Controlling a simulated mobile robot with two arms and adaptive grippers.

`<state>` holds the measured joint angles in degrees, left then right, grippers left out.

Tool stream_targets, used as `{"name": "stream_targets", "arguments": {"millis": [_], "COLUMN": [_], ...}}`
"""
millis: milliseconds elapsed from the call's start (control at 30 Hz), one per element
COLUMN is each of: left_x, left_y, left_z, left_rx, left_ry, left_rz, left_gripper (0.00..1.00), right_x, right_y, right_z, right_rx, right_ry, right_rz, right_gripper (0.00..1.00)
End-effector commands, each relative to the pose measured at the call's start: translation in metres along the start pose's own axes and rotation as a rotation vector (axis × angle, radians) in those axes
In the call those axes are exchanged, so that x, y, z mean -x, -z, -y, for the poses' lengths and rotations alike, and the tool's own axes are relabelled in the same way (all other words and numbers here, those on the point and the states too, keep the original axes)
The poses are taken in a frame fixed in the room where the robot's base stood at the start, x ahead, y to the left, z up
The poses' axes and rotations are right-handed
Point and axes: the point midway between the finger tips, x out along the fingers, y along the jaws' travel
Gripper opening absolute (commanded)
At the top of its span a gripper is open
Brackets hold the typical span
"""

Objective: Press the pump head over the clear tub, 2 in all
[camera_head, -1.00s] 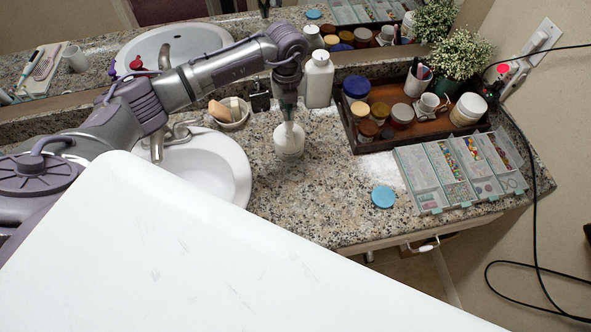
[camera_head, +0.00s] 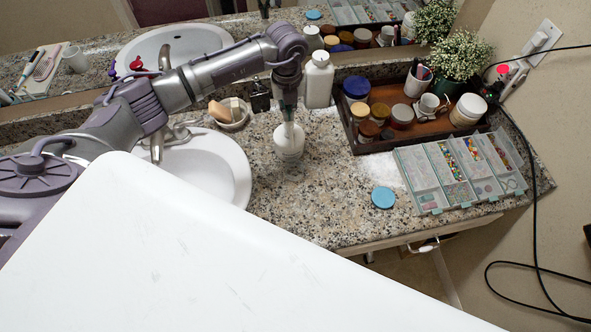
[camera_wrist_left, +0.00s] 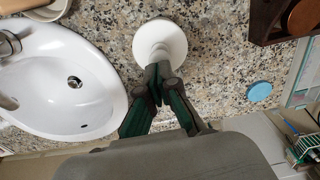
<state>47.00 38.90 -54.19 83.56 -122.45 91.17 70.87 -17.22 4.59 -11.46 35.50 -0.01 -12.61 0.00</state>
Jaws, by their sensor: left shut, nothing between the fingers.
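The white round pump head (camera_head: 289,142) stands on the granite counter right of the sink, below my left gripper (camera_head: 288,122). It also shows as a white disc with a short stem in the left wrist view (camera_wrist_left: 160,40). My left gripper is shut and empty, pointing down with its fingertips (camera_wrist_left: 157,82) at the top of the stem. Whether they touch it is hard to tell. A faint see-through shape below the white disc may be the clear tub (camera_head: 292,171); its outline is unclear. My right gripper is not in view.
A white bottle (camera_head: 319,82) stands just behind. A brown tray (camera_head: 425,131) of jars and cups is at the right, with a compartment organizer (camera_head: 430,198) in front. A blue disc (camera_head: 383,197) lies on the counter. The sink (camera_head: 205,165) is at the left. The counter front is clear.

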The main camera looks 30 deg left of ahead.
Motion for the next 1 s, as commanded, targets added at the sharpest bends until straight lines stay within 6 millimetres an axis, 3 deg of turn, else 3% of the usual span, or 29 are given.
{"name": "stream_targets", "arguments": {"millis": [1000], "left_x": [-0.033], "left_y": [0.000], "left_z": [0.000], "left_rx": [0.000], "left_ry": [0.000], "left_rz": [0.000], "left_gripper": [0.00], "right_x": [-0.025], "right_y": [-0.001], "right_z": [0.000], "right_rx": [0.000], "right_ry": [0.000], "right_rz": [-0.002], "right_gripper": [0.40]}}
